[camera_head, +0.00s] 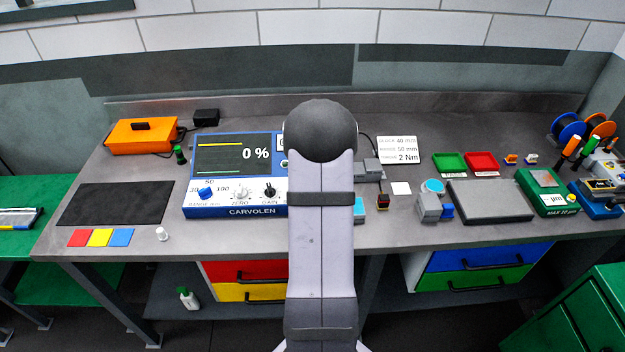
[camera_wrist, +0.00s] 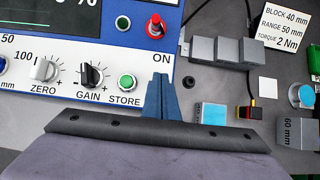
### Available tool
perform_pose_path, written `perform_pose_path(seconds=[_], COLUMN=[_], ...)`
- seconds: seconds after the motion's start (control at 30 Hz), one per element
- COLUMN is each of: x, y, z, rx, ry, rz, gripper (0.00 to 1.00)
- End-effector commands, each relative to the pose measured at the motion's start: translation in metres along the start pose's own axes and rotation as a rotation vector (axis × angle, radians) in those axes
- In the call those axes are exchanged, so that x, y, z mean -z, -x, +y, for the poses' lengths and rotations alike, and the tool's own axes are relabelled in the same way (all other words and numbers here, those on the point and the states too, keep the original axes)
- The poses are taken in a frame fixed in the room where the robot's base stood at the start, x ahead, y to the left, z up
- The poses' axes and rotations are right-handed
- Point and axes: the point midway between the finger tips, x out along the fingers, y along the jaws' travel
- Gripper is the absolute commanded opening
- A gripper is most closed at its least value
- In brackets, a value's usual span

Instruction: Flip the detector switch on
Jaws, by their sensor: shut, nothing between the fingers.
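The detector is a blue and white box (camera_head: 237,211) marked CARVOLEN at the left middle of the bench in the head view. Its screen reads 0 %. In the wrist view its panel (camera_wrist: 112,69) fills the upper left. A red-tipped switch (camera_wrist: 155,25) stands near its right edge, above the printed word ON. Which way the lever is set I cannot clearly tell. My gripper (camera_wrist: 160,78) is shut and empty, its fingertips appearing just below the ON label. In the head view my arm hides the gripper and the detector's right end.
ZERO knob (camera_wrist: 43,70), GAIN knob (camera_wrist: 90,75) and green STORE button (camera_wrist: 126,82) sit left of my fingers. Grey blocks (camera_wrist: 226,51), a cyan-topped block (camera_wrist: 212,114) and a small red-and-black connector (camera_wrist: 249,111) with a yellow cable lie to the right.

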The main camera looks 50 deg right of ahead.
Motion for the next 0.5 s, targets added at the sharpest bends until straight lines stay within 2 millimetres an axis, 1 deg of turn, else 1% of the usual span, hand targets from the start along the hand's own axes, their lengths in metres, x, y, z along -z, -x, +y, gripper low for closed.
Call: perform_pose_path(seconds=[0.03,0.2,0.5], x=[-0.0026,-0.0063,-0.0067], y=[0.0036,0.0087,0.0093], z=[0.0,0.0,0.0], rx=[0.0,0.0,0.0], ry=[0.0,0.0,0.0], rz=[0.0,0.0,0.0], gripper=[0.0,0.0,0.0])
